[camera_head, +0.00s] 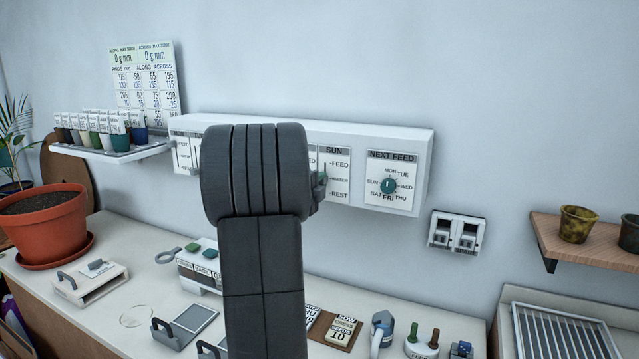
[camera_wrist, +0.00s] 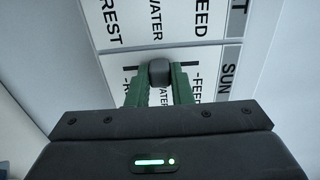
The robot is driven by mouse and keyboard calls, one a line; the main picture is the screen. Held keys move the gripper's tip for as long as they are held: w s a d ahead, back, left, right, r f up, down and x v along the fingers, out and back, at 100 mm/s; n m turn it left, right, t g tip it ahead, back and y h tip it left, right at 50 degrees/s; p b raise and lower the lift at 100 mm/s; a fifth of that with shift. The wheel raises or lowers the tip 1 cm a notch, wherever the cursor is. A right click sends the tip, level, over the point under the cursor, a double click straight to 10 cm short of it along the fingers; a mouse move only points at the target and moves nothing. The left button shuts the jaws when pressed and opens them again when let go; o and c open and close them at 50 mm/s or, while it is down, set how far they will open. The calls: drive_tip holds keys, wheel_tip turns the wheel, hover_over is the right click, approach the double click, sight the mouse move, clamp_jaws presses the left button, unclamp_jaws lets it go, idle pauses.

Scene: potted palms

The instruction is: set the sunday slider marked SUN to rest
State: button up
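The SUN slider panel (camera_head: 340,177) is on the white wall box, labelled FEED at top, WATER in the middle and REST at the bottom. Its dark knob (camera_wrist: 159,72) sits on the slot at about the WATER level in the wrist view. My gripper (camera_wrist: 159,80) has one green fingertip on each side of the knob, and both appear to touch it. In the head view my dark arm covers the middle of the box, and only a bit of green fingertip (camera_head: 321,179) shows at the SUN slot. The knob itself is hidden there.
The neighbouring slider panel (camera_wrist: 155,20) is close beside SUN. A wall switch (camera_head: 456,232) and a wooden shelf (camera_head: 585,240) are further right. The bench below holds several small items.

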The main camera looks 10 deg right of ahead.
clamp_jaws()
drive_tip(key=shift+f+b, duration=2.1)
drive_tip(key=shift+f, duration=0.4)
drive_tip(key=o, duration=0.7)
unclamp_jaws()
drive_tip(key=b+v, duration=0.2)
drive_tip(key=v, duration=1.2)
drive_tip(key=shift+w+d, duration=0.1)
